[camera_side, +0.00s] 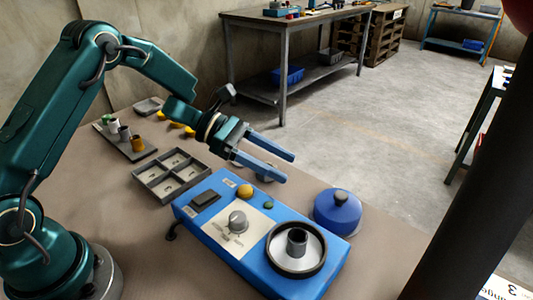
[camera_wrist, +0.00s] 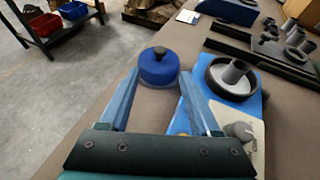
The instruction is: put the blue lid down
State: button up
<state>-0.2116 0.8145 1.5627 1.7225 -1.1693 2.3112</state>
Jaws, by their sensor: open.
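The blue lid (camera_side: 338,211) is round with a dark knob and sits upright on the brown table, at the right of the blue machine (camera_side: 215,212). The lid also shows in the wrist view (camera_wrist: 159,68), ahead of the fingertips. My gripper (camera_side: 289,168) is open and empty, held above the table behind the machine and apart from the lid. In the wrist view my gripper (camera_wrist: 160,85) has its two blue fingers spread wide. The machine's round bowl (camera_side: 297,249) is uncovered, with a grey cylinder in its middle.
A grey divided tray (camera_side: 172,158) lies left of the machine. A dark rack (camera_side: 125,142) with small cups stands behind it. The machine has a grey dial (camera_side: 238,221) and a yellow button (camera_side: 245,191) on top. A dark post (camera_side: 463,170) crosses the right of the side view.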

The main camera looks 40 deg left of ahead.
jog(key=w+a+r+n+t+y, duration=0.4)
jog(key=w+r+n+t+y, duration=0.15)
jog(key=r+n, duration=0.5)
jog(key=s+a+r+n+t+y, duration=0.35)
jog(key=a+n+y, duration=0.35)
jog(key=n, duration=0.9)
jog(key=s+d+f+n+g, duration=0.1)
jog(key=s+f+n+g, duration=0.1)
jog(key=s+n, duration=0.5)
jog(key=s+d+f+n+g, duration=0.1)
jog(key=s+n+g, duration=0.3)
jog(key=s+n, duration=0.4)
jog(key=s+d+f+n+g, duration=0.1)
jog(key=s+f+n+g, duration=0.1)
jog(key=s+n, duration=0.6)
jog(key=shift+s+d+f+g, duration=0.2)
jog(key=shift+d+f+g, duration=0.2)
jog(key=shift+f, duration=0.35)
